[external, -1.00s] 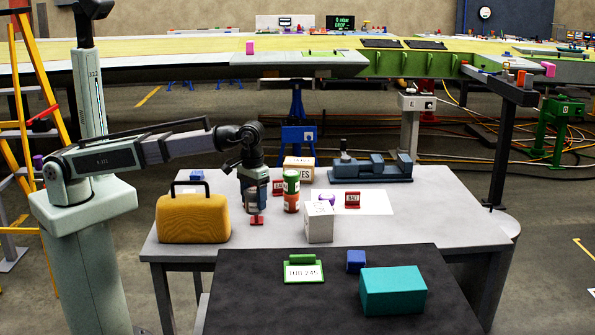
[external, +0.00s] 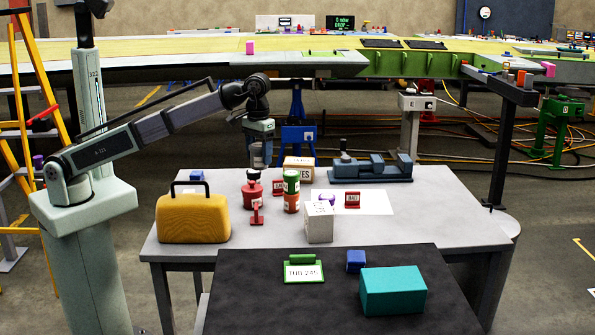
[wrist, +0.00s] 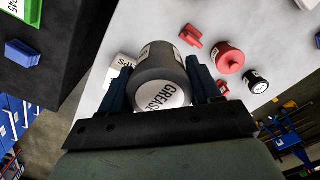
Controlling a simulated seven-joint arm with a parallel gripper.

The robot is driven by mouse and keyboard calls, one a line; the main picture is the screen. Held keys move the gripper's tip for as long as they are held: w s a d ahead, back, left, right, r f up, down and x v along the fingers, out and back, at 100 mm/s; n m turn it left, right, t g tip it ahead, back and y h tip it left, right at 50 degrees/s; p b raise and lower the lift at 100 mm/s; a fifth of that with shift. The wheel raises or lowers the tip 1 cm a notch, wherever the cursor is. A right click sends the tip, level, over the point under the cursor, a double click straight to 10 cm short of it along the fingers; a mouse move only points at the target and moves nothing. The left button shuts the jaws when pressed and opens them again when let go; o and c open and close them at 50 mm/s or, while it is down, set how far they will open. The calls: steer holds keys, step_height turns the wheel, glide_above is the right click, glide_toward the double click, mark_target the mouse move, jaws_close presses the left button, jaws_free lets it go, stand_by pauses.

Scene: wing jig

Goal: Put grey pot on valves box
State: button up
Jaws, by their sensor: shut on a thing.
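The grey pot (wrist: 158,62), with GREASE lettered on its pale end, sits between the fingers of my gripper (wrist: 163,80) in the wrist view. The fingers are shut on it. In the external view my gripper (external: 258,142) holds the pot (external: 257,156) above the back left part of the table, clear of the surface. The valves box (external: 299,170) is a tan box with a partly covered label ending in VES. It stands at the table's back edge, to the right of and below the pot. The green-and-orange can hides part of its front.
Near the box stand a green-and-orange can (external: 291,192), a red pot (external: 252,192) and a black-capped jar (external: 253,174). A grey vise (external: 372,168) is to the right. A white cube (external: 320,222) and a yellow case (external: 193,218) are nearer the front.

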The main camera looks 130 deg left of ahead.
steer(key=s+a, duration=0.3)
steer(key=a, duration=1.1)
glide_above(299, 160)
step_height(299, 160, down, 4)
steer(key=f, duration=0.1)
steer(key=shift+w+d+f, duration=0.1)
steer(key=shift+f, duration=2.45)
steer(key=shift+w+d+f, duration=0.1)
steer(key=shift+f, duration=2.45)
steer(key=o, duration=1.1)
steer(key=shift+f, duration=0.1)
steer(key=shift+o, duration=0.2)
